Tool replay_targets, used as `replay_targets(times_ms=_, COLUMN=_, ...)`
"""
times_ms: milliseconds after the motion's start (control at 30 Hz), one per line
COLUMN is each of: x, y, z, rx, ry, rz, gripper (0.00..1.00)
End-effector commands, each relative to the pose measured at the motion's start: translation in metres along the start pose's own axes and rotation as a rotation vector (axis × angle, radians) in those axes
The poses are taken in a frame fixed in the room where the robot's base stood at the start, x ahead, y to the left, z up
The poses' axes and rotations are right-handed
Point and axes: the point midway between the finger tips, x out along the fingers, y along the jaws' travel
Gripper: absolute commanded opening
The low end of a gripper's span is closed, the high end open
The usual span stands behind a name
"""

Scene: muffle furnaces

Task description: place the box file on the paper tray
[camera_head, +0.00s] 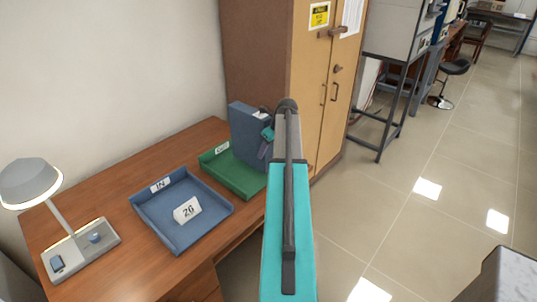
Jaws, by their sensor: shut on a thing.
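A blue-grey box file (244,128) stands upright at the back of the green paper tray (233,178) labelled OUT. My gripper (265,140) is shut on the right side of the box file; my arm hides part of the grip. The file's lower end overlaps the green tray in the picture, and I cannot tell whether it rests on the tray floor or hangs just above it. A blue paper tray (205,229) labelled IN lies to the left of the green one.
A desk lamp (62,232) is at the left of the wooden desk (118,166). A tall wooden cabinet (262,60) stands right behind the trays. The tiled floor at right is mostly clear.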

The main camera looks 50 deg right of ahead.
Motion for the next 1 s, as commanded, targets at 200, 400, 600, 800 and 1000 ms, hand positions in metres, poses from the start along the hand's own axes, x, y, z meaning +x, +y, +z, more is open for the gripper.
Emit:
replay_targets(times_ms=200, x=0.0, y=-0.006, z=0.001, rx=0.0, ry=-0.002, rz=0.0, gripper=0.11)
replay_targets(times_ms=400, x=0.001, y=-0.006, z=0.001, rx=0.0, ry=-0.002, rz=0.0, gripper=0.11)
replay_targets(times_ms=600, x=0.006, y=-0.005, z=-0.002, rx=0.001, ry=-0.001, rz=0.001, gripper=0.11)
replay_targets(times_ms=800, x=0.021, y=-0.006, z=-0.009, rx=0.001, ry=-0.001, rz=0.001, gripper=0.11)
replay_targets(times_ms=1000, x=0.032, y=-0.006, z=-0.013, rx=0.001, ry=-0.002, rz=0.0, gripper=0.11)
